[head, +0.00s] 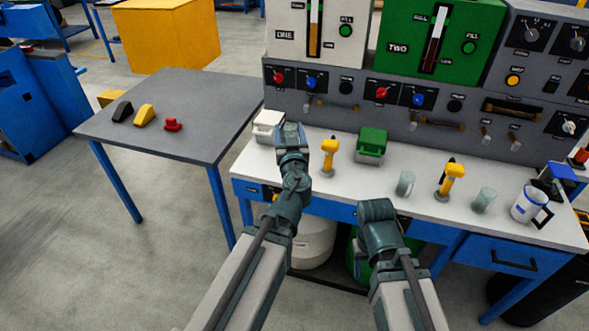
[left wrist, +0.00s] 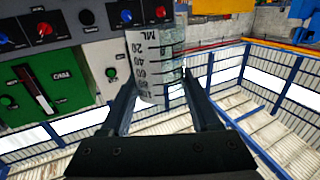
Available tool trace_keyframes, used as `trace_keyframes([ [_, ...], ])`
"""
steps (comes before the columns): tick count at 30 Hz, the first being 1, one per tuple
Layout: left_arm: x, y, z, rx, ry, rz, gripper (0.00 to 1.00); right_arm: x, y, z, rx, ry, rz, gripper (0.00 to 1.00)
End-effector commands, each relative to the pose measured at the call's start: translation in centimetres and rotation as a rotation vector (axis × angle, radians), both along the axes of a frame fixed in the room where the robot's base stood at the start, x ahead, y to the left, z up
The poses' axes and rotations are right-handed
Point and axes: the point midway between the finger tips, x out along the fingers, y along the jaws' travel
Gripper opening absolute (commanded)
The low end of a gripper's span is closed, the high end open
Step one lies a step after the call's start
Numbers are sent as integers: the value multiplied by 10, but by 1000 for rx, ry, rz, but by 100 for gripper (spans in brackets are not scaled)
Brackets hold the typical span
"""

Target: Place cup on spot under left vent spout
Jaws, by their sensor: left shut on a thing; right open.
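A clear graduated cup (left wrist: 153,65) with "ML" markings sits between the fingers of my left gripper (left wrist: 165,98) in the left wrist view. That gripper is shut on it. In the head view my left gripper (head: 291,133) is over the left part of the white bench, in front of the panel, and hides the cup. Brass-coloured spout-like fittings (head: 440,122) stick out of the panel; I cannot tell the left vent spout or the spot under it. My right gripper (head: 378,209) is low at the bench's front edge, its fingertips hidden.
Two clear cups (head: 405,184) (head: 484,201) and a white-blue mug (head: 530,205) stand on the right of the bench. Yellow-topped posts (head: 330,154) (head: 449,181), a white box (head: 268,126) and a green box (head: 371,146) stand near the left gripper or mid-bench. A grey table (head: 190,135) is left.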

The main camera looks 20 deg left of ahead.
Motion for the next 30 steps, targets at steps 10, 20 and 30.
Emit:
trace_keyframes([
  [10,0,0,-104,0,0,0,0,0,0,-104,0,0,0,50],
  [20,0,0,-173,0,0,0,0,0,0,-173,0,0,1,50],
  [30,0,0,-177,0,0,0,0,0,0,-177,0,0,1,50],
])
